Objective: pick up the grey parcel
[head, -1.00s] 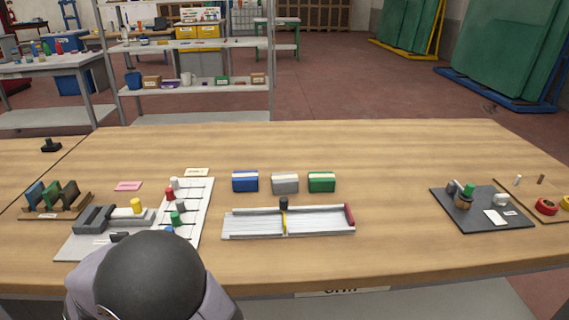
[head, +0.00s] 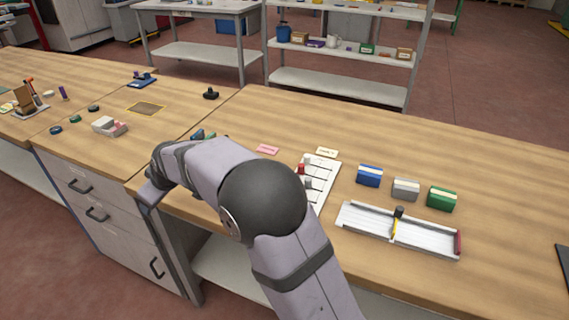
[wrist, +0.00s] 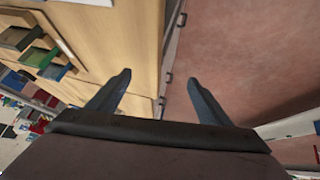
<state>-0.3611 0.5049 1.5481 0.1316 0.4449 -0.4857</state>
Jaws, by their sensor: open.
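The grey parcel (head: 405,189) stands on the wooden workbench in the head view, between a blue parcel (head: 369,176) and a green parcel (head: 441,198), with small gaps on both sides. It has a white band along its top. My gripper (wrist: 158,78) is open and empty in the wrist view, over the bench's front edge and the floor. In the head view my arm reaches to the left, well away from the parcel, and the gripper cannot be made out clearly there. The grey parcel does not show in the wrist view.
A white tray-like fixture (head: 365,223) with a yellow bar lies just in front of the parcels. A white slotted board (head: 324,178) is to their left. The bench behind the parcels is clear. A wooden rack with coloured blocks (wrist: 45,57) shows in the wrist view.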

